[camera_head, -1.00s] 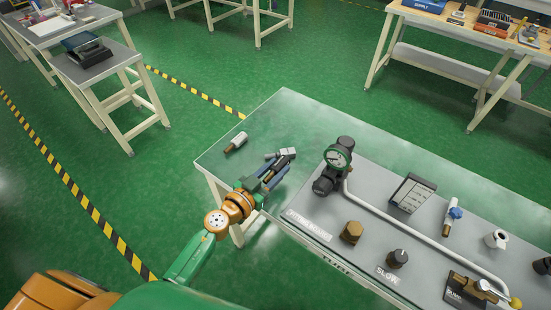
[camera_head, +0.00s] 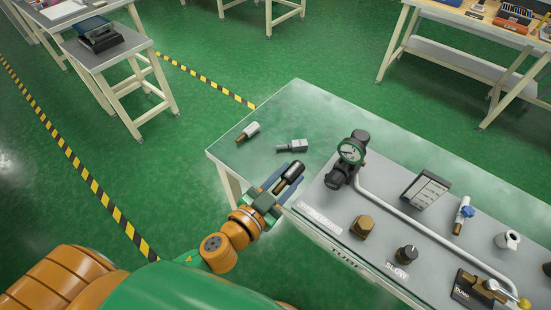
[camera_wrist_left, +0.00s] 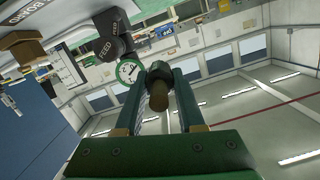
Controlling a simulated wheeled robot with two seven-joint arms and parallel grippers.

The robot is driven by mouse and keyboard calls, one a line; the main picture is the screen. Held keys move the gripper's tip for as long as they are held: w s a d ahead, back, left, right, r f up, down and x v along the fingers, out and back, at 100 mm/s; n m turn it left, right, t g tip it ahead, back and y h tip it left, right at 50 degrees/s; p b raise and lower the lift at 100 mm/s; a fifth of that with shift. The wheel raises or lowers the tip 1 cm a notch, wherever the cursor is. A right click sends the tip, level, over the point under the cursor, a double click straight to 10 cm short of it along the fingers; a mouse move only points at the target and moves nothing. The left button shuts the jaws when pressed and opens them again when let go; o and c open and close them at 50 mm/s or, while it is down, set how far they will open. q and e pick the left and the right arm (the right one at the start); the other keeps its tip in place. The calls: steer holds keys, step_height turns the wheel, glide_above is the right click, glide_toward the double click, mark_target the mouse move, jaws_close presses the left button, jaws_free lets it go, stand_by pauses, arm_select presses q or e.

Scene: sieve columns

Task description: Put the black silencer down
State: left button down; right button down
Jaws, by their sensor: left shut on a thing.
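My left gripper (camera_head: 285,184) is shut on the black silencer (camera_head: 291,173), a dark cylinder lying between its fingers. The gripper is at the left end of the table (camera_head: 290,108), near the corner of the grey panel. I cannot tell how high above the surface it is. In the left wrist view the silencer (camera_wrist_left: 160,72) sits between the two fingers, with its brass threaded end (camera_wrist_left: 158,97) towards the camera. My right gripper is not in view.
A white fitting with a brass end (camera_head: 248,132) and a grey fitting (camera_head: 292,146) lie on the table beyond the gripper. The grey panel (camera_head: 395,215) carries a pressure gauge (camera_head: 351,151), a brass hex fitting (camera_head: 362,227) and a dark knob (camera_head: 406,254).

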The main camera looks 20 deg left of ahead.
arm_select(q)
steer(key=w+a+f+b, duration=0.1)
steer(key=w+f, duration=0.2)
steer(key=w+f+b, duration=0.2)
steer(key=w+f, duration=0.1)
steer(key=w, duration=0.1)
steer(key=w+a+f+b, duration=0.1)
steer(key=w+f+b, duration=0.1)
steer(key=w+f, duration=0.1)
steer(key=shift+w+a, duration=0.3)
steer(key=shift+w, duration=0.35)
step_height(320, 180, down, 3)
steer(key=b, duration=0.3)
steer(key=shift+r, duration=0.1)
steer(key=shift+f, duration=0.2)
steer(key=c, duration=0.8)
jaws_free()
steer(key=shift+r, duration=0.1)
